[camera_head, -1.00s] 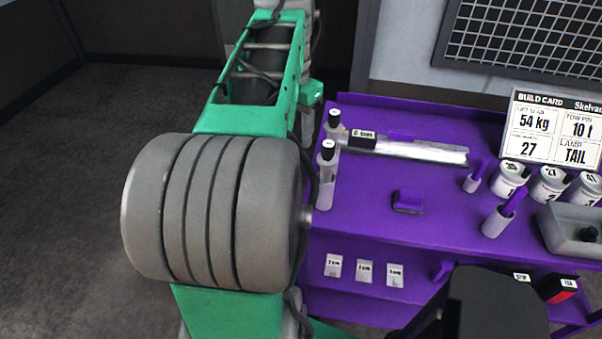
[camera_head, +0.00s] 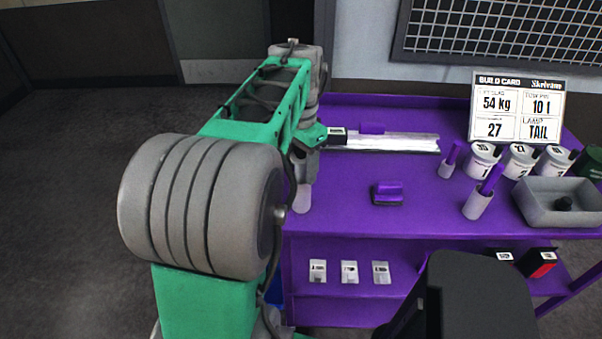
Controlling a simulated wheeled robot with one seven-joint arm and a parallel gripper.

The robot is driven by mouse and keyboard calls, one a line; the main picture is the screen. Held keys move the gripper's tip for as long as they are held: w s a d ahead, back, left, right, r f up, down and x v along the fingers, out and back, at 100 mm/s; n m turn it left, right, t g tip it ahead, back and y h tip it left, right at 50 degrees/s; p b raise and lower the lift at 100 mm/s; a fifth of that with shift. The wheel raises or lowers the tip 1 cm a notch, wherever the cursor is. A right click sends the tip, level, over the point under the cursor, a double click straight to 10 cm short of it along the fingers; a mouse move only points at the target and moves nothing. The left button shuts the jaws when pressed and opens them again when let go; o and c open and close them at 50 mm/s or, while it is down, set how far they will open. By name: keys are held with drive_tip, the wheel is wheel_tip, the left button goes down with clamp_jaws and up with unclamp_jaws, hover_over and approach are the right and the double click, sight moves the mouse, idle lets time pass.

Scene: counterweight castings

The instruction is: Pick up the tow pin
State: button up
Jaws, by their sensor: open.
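A pale grey upright cylinder (camera_head: 301,197), which looks like a tow pin, stands at the left end of the purple bench (camera_head: 345,215). Its upper part is hidden behind the end of my green arm. My gripper (camera_head: 304,166) is over or just in front of its top. The jaws are small and partly hidden, and no held thing shows. I cannot tell whether they touch the cylinder.
A silver bar (camera_head: 395,143) lies at the bench's back, with a purple block (camera_head: 387,194) in front. Purple-handled tools (camera_head: 480,201), numbered cans (camera_head: 519,161) and a grey tray (camera_head: 560,203) stand right. Small labelled pieces (camera_head: 349,272) sit on the lower shelf. The bench's middle is mostly clear.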

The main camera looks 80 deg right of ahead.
clamp_jaws()
drive_tip(key=shift+d+r, duration=0.1)
drive_tip(key=shift+r, duration=0.05)
idle(0.5)
drive_tip(key=shift+r, duration=0.1)
wheel_tip(320, 180, up, 18)
drive_tip(key=p, duration=0.1)
idle(0.4)
